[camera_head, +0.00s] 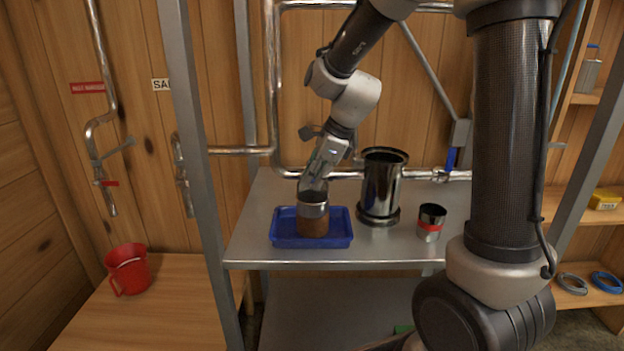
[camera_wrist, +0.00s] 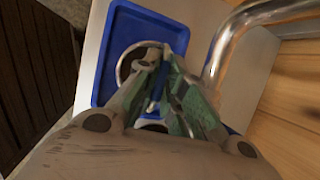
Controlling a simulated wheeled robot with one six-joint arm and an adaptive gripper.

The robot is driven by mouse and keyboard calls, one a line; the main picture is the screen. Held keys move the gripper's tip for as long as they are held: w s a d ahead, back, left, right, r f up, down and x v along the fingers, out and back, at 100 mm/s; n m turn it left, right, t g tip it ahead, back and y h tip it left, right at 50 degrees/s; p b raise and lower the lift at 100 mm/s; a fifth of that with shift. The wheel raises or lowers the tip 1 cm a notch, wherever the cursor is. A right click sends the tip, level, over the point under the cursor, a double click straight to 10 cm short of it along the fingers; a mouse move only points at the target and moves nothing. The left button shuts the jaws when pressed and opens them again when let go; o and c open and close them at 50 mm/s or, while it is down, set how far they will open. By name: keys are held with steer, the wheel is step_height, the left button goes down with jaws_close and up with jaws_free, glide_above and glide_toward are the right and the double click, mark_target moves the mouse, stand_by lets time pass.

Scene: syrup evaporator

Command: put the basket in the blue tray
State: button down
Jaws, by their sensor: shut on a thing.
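The basket (camera_head: 312,216) is a cylinder with a metallic upper band and a brown lower part. In the head view it stands upright within the outline of the blue tray (camera_head: 282,240). I cannot tell whether its base touches the tray floor. My gripper (camera_head: 314,184) is above it, shut on its top. In the wrist view my gripper (camera_wrist: 166,78) has green-faced fingers closed together over a thin ring of the basket (camera_wrist: 122,68). The blue tray (camera_wrist: 107,50) lies behind them. Much of the basket is hidden by the fingers.
A tall dark metal pot (camera_head: 381,190) stands right of the tray, close to my arm. A small metal cup with a red band (camera_head: 430,224) is further right. Steel pipes (camera_head: 240,151) run behind the metal table (camera_head: 252,250). A red bucket (camera_head: 130,270) stands at lower left.

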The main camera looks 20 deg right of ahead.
steer(key=shift+w+a+f, duration=0.15)
steer(key=shift+w+f, duration=0.05)
steer(key=shift+f, duration=0.05)
steer(key=c, duration=1.5)
jaws_free()
steer(key=shift+f, duration=0.1)
steer(key=v, duration=1.2)
steer(key=s+d+n+h, duration=0.1)
steer(key=s+d+n, duration=0.2)
steer(key=s+n, duration=0.4)
steer(key=s+d+f+n+h, duration=0.1)
steer(key=s+d+n, duration=0.2)
steer(key=s+n, duration=0.4)
steer(key=s+d+n+h, duration=0.1)
steer(key=s+d+n, duration=0.3)
steer(key=s+n, duration=0.3)
steer(key=shift+s+t+h, duration=0.3)
steer(key=shift+s+t, duration=0.1)
steer(key=shift+s, duration=0.45)
steer(key=shift+d+f, duration=0.1)
steer(key=shift+f, duration=0.05)
